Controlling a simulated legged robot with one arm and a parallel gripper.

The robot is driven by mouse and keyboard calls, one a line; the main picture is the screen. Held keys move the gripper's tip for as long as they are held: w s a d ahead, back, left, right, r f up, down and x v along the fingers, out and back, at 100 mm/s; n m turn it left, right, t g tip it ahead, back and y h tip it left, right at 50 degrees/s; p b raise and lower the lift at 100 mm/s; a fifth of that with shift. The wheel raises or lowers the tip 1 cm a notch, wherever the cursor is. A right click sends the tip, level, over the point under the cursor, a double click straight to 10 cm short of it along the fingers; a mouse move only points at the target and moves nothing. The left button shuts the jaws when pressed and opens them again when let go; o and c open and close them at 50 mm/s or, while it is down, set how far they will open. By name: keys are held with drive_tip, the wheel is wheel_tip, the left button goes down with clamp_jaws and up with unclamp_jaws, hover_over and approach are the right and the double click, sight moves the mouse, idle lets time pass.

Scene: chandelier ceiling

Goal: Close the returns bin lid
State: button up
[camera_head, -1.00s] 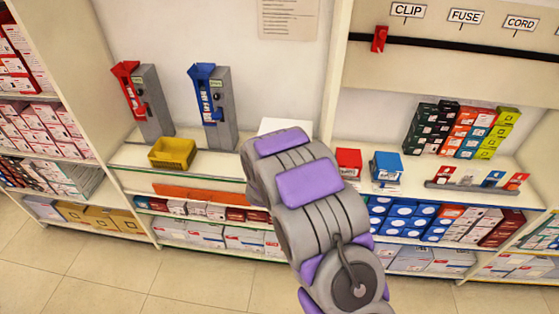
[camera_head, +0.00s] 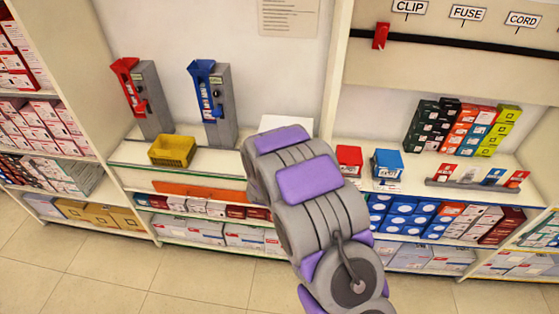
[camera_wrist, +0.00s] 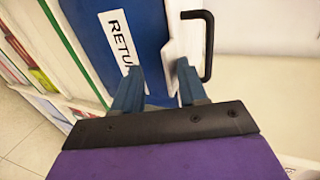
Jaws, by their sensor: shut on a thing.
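The returns bin shows close up in the wrist view, with a blue face (camera_wrist: 105,40) that bears a white label reading "RETU". A white part (camera_wrist: 182,35) with a black bar handle (camera_wrist: 207,45) lies along its right side; it looks like the lid. My gripper (camera_wrist: 158,80) has its two fingers either side of the edge where blue and white meet, shut on it; the exact contact is partly hidden. In the head view, a white panel (camera_head: 288,123) shows above my arm, and my arm hides the bin and gripper.
A yellow basket (camera_head: 172,151) and the red (camera_head: 146,100) and blue (camera_head: 212,103) grey-bodied dispensers stand left on the counter. A red box (camera_head: 349,160) and a blue box (camera_head: 387,165) stand to the right of my arm. The tiled floor (camera_head: 90,270) in front is clear.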

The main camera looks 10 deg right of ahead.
drive_tip(key=p+v, duration=0.2)
drive_tip(key=v, duration=1)
drive_tip(key=s+a+r+n+g+y, duration=0.3)
drive_tip(key=s+r+n, duration=0.1)
drive_tip(key=s+n, duration=0.2)
drive_tip(key=s+a+r+n+g+y, duration=0.3)
drive_tip(key=s+a+n+y, duration=0.1)
drive_tip(key=s+n, duration=0.2)
drive_tip(key=s+d+r+n+g+h, duration=0.1)
drive_tip(key=s+d+r+n+g, duration=0.1)
drive_tip(key=s, duration=0.7)
drive_tip(key=s+d+r+n+g+h, duration=0.1)
drive_tip(key=s+d+n+g, duration=0.3)
drive_tip(key=s, duration=0.6)
drive_tip(key=s+d+r+n+g, duration=0.2)
drive_tip(key=s+d+r+n, duration=0.1)
drive_tip(key=s, duration=0.6)
drive_tip(key=shift+s+d+r+n+g+h, duration=0.35)
drive_tip(key=shift+d+r, duration=0.2)
drive_tip(key=shift+d, duration=0.55)
